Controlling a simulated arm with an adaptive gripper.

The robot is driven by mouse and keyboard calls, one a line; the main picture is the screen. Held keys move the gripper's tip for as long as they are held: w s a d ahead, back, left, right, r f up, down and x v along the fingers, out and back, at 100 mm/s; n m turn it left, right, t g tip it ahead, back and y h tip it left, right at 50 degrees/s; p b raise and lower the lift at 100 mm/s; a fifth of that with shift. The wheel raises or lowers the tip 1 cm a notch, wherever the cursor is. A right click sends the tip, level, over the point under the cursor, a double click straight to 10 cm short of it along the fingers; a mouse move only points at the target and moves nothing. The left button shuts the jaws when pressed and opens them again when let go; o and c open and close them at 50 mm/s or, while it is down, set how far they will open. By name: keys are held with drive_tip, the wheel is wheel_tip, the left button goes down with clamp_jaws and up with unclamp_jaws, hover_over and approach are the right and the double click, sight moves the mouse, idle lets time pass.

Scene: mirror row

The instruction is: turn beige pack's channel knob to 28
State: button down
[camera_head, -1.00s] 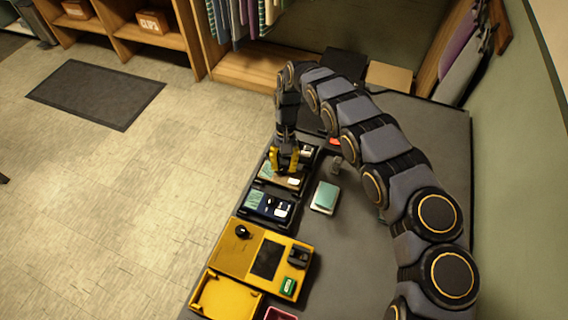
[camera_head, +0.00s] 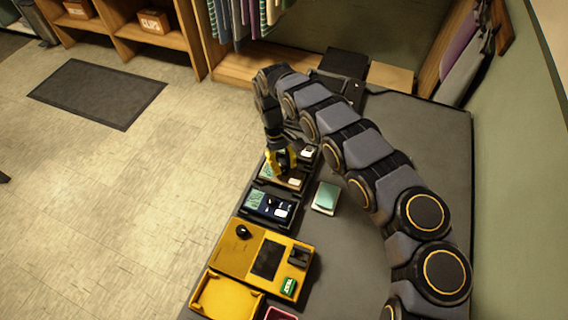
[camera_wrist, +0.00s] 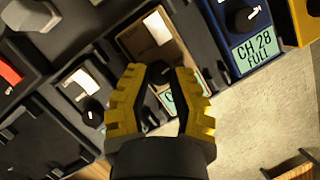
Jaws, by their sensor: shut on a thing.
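The beige pack (camera_wrist: 153,48) sits in the black rack in the wrist view, with a white label at its upper end. Its channel knob (camera_wrist: 159,72) is dark and lies between the tips of my yellow-fingered gripper (camera_wrist: 154,78), which is shut on it. My fingers cover most of its green display (camera_wrist: 167,103), so its number cannot be read. In the head view, the beige pack (camera_head: 284,181) is partly hidden under my gripper (camera_head: 281,168). The blue pack (camera_wrist: 243,28) beside it has a display reading "CH 28 FULL" and a knob with a white pointer.
A dark pack (camera_wrist: 82,90) with a white label and knob sits on the other side. A yellow device (camera_head: 235,253), a yellow tray (camera_head: 204,300) and a green-topped block (camera_head: 326,196) are on the grey table.

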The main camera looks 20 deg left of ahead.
drive_tip(key=shift+f+n, duration=0.1)
drive_tip(key=shift+n, duration=0.3)
drive_tip(key=c, duration=0.8)
unclamp_jaws()
drive_tip(key=shift+v, duration=6)
drive_tip(key=shift+s+a, duration=0.15)
